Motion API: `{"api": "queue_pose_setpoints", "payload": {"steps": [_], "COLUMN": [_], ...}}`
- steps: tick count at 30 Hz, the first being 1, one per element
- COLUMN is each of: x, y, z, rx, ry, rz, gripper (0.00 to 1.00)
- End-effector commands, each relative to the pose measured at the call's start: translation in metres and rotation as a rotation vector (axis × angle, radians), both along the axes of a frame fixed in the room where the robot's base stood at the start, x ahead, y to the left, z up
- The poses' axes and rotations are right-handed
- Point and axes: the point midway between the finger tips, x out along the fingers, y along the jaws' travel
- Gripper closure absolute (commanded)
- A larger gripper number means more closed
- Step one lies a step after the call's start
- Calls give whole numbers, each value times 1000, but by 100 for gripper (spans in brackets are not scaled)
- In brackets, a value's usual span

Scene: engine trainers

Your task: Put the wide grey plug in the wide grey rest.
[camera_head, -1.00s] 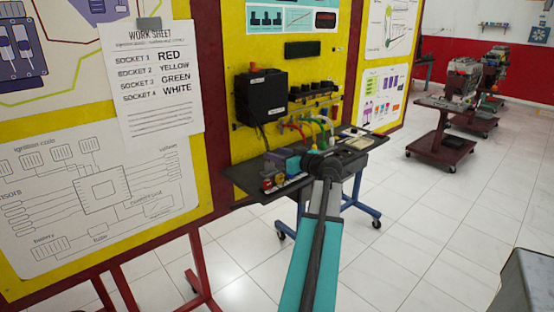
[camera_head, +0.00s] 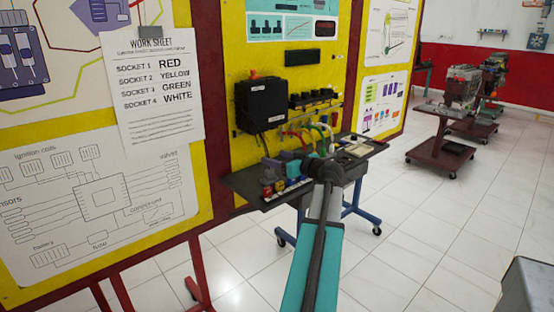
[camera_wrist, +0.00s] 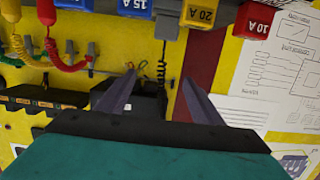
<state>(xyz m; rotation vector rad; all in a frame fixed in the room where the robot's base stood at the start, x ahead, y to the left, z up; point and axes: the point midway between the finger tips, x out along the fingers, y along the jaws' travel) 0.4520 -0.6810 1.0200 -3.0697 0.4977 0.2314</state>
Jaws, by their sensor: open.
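My gripper (camera_wrist: 160,80) is open in the wrist view, its two grey-purple fingers apart with nothing between them. In the head view my dark wrist hides the fingers over the shelf. A dark grey piece (camera_wrist: 170,7) shows at the wrist view's top edge, between the blue and yellow blocks, with a coiled black cord near it. It may be the wide grey plug, but I cannot tell. Several small grey holders (camera_wrist: 70,47) stand along a rail in the wrist view. I cannot tell which, if any, is the wide grey rest.
A blue 15 A block (camera_wrist: 136,7), yellow 20 A block (camera_wrist: 200,13) and red 10 A block (camera_wrist: 252,20) line the wrist view's top. A black box (camera_head: 262,104) hangs on the yellow board. Open floor lies right.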

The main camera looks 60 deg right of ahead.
Motion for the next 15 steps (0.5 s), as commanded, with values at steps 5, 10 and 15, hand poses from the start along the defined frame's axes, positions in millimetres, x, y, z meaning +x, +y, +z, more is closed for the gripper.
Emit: {"api": "queue_pose_setpoints", "payload": {"steps": [5, 10, 15], "x": [-9, -27, -52], "y": [3, 9, 18], "z": [1, 3, 7], "rx": [0, -1, -1], "ry": [-1, -1, -1], "rz": [-1, -2, -3], "gripper": [40, 40, 40]}}
